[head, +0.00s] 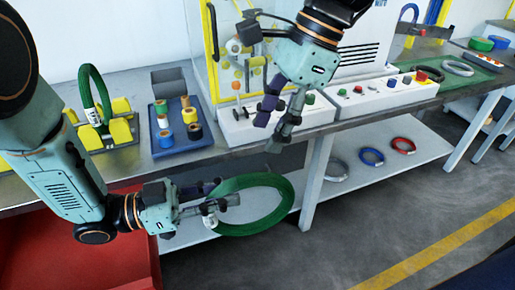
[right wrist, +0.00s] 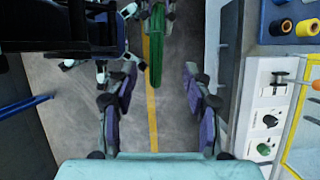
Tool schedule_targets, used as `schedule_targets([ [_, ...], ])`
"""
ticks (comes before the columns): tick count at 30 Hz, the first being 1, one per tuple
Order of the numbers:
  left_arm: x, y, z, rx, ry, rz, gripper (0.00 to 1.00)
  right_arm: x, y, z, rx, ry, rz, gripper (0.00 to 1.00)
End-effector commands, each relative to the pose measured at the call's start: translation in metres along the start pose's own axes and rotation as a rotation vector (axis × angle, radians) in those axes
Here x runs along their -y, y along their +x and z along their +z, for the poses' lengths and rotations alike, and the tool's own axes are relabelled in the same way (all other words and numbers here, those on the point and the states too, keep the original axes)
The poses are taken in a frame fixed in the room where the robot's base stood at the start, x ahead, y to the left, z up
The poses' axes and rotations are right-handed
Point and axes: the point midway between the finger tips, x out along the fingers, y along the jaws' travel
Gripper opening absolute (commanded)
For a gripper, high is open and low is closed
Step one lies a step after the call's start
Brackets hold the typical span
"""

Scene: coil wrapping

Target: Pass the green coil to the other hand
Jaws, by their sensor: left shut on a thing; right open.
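The green coil (head: 288,200) hangs in front of the table edge, held at its left side by my left gripper (head: 222,196), which is shut on it. A white tag shows on the coil beside the fingers. My right gripper (head: 271,124) is open and empty, above the coil and pointing down. In the right wrist view the coil (right wrist: 157,50) appears edge-on as a narrow green band, ahead of the open fingers of my right gripper (right wrist: 158,88) and apart from them.
Another green coil (head: 84,90) stands in a yellow holder (head: 121,130) on the table at left. A blue tray (head: 159,150) holds several tape rolls. A white machine base (head: 232,128) lies behind my right gripper. Blue and red coils (head: 372,157) rest on the lower shelf (head: 430,150). A red bin (head: 110,262) is at lower left.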

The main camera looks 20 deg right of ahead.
Motion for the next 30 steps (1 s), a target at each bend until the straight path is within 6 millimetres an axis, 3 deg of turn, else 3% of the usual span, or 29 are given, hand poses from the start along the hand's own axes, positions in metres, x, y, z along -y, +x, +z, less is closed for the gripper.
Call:
schedule_targets([
  [15,0.001,0.0,-0.001,-0.003,0.002,0.0,0.0,-0.001,0.084,-0.001,-0.004,-0.001,0.004,0.5],
  [21,0.001,0.0,-0.001,-0.003,0.002,0.0,0.0,-0.001,0.098,-0.001,-0.003,-0.002,0.0,0.5],
  [30,0.001,0.0,-0.001,-0.003,0.002,0.0,0.0,-0.001,0.1,-0.001,-0.002,-0.002,0.0,0.5],
])
